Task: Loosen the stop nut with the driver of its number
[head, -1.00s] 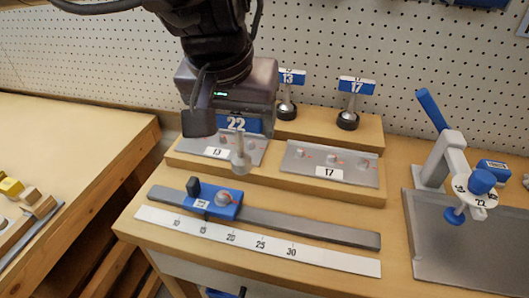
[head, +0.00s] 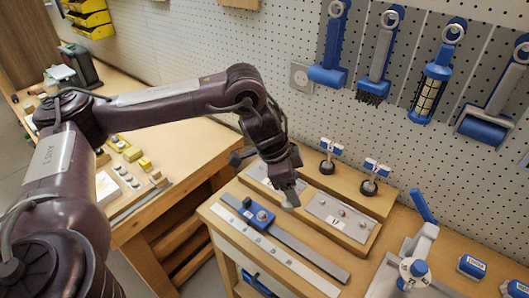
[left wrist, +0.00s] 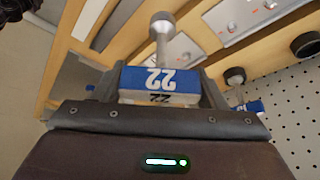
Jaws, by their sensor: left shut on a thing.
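My left gripper (head: 284,178) is shut on the driver tagged 22. The driver's blue and white tag (left wrist: 160,82) sits between the fingers in the left wrist view, with its shaft and round socket (left wrist: 163,24) sticking out beyond them. In the head view the grey socket (head: 291,201) hangs near the left end of the right nut plate (head: 340,217). The blue stop block (head: 248,210) with its stop nut (head: 262,216) sits on the grey rail (head: 305,253), apart from the driver. The block's number is too small to read. My right gripper is out of view.
Two other drivers, a left one (head: 327,166) and a right one (head: 370,186), stand on the raised wooden rack behind. A white scale strip (head: 268,256) lies before the rail. A lever fixture (head: 418,250) stands at the right.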

